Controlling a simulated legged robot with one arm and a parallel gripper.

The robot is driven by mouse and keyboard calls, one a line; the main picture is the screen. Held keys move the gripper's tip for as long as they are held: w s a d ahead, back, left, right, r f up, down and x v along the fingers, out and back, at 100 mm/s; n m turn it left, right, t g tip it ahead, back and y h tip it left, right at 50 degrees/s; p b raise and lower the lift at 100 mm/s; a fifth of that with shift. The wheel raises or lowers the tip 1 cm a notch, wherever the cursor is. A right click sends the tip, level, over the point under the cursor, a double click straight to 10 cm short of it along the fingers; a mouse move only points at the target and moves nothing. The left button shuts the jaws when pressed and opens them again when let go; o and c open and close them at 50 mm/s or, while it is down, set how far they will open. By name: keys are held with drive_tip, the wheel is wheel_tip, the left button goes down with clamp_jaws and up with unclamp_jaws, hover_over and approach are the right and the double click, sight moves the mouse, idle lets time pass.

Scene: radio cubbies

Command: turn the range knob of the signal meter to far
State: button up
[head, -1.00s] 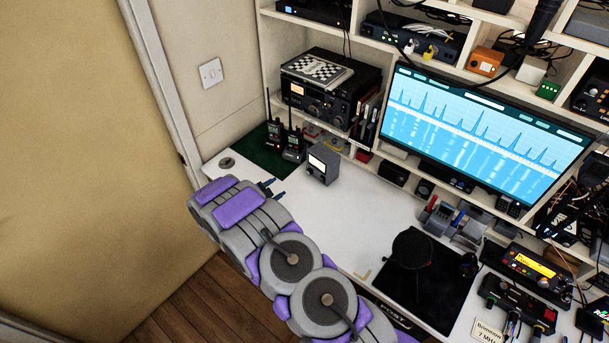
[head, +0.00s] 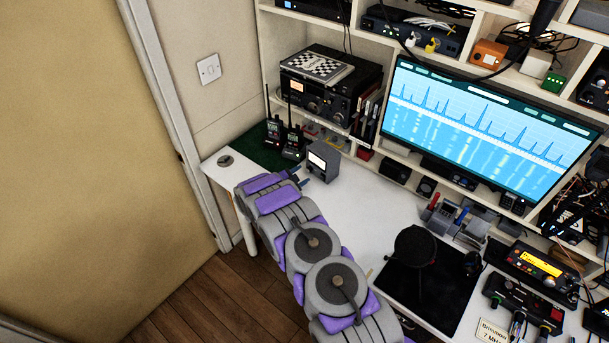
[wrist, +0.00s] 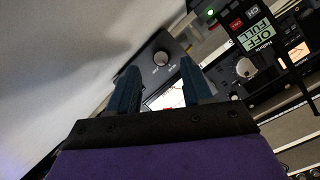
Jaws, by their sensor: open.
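The signal meter (head: 322,161) is a small dark grey box with a lit white dial, standing on the white desk. In the wrist view its dark panel shows a round range knob (wrist: 161,59) with a light cap and small lettering beside it, too small to read. Its white dial (wrist: 168,98) with red marks shows between the fingers, partly hidden by my gripper. My gripper (wrist: 158,66) is open and empty, its dark blue fingers on either side of the knob in the picture. Contact cannot be told. In the head view my gripper (head: 301,176) is just left of the meter, close to it.
Two handheld radios (head: 292,143) stand on a green mat (head: 244,152) left of the meter. A large black radio (head: 330,98) sits in the cubby behind. A monitor (head: 485,120) stands at the right. The white desk (head: 355,210) is clear right of the meter.

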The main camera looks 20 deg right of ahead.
sight(308, 170)
drive_tip(key=shift+b+x, duration=0.3)
drive_tip(key=shift+x, duration=1.4)
drive_tip(key=shift+r, duration=0.1)
drive_tip(key=shift+c, duration=0.4)
clamp_jaws()
